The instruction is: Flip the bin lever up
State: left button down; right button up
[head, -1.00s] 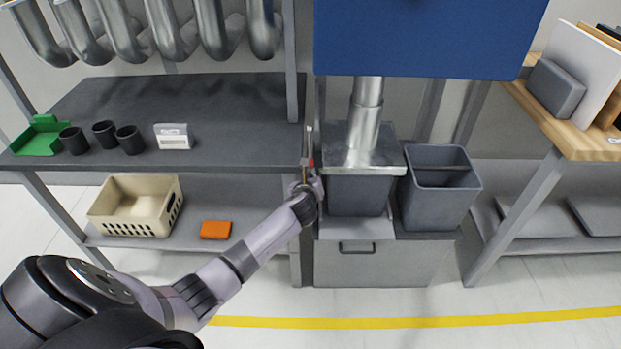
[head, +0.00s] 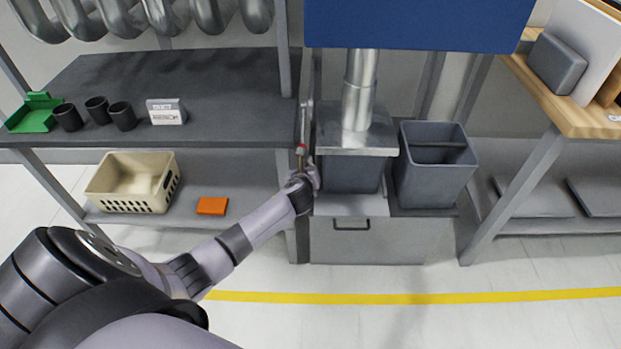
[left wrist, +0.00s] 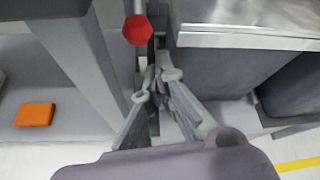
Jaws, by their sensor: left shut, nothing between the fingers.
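The bin (head: 352,176) is dark grey under a metal lid (head: 357,140), with a silver duct rising from it. The lever is a thin grey rod with a red knob (head: 301,148), just left of the bin. The red knob (left wrist: 137,30) is large at the top of the left wrist view, its rod running up out of frame. My left gripper (head: 301,168) is at the lever's knob end in the head view. In the left wrist view its fingertips (left wrist: 158,75) are together, empty, and appear just below and right of the knob; contact cannot be told. My right gripper is not in view.
An open grey bin (head: 432,185) stands to the right. A grey drawer cabinet (head: 365,240) is below. The shelf at left holds dark cups, a green tray (head: 35,115) and a beige basket (head: 133,183). An orange block (left wrist: 35,114) lies on the lower shelf. A shelf post stands close left of my gripper.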

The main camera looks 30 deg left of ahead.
pick_arm(q)
jog(key=p+v, duration=0.1)
jog(key=v, duration=0.7)
jog(key=shift+s+a+r, duration=0.15)
jog(key=shift+s, duration=0.2)
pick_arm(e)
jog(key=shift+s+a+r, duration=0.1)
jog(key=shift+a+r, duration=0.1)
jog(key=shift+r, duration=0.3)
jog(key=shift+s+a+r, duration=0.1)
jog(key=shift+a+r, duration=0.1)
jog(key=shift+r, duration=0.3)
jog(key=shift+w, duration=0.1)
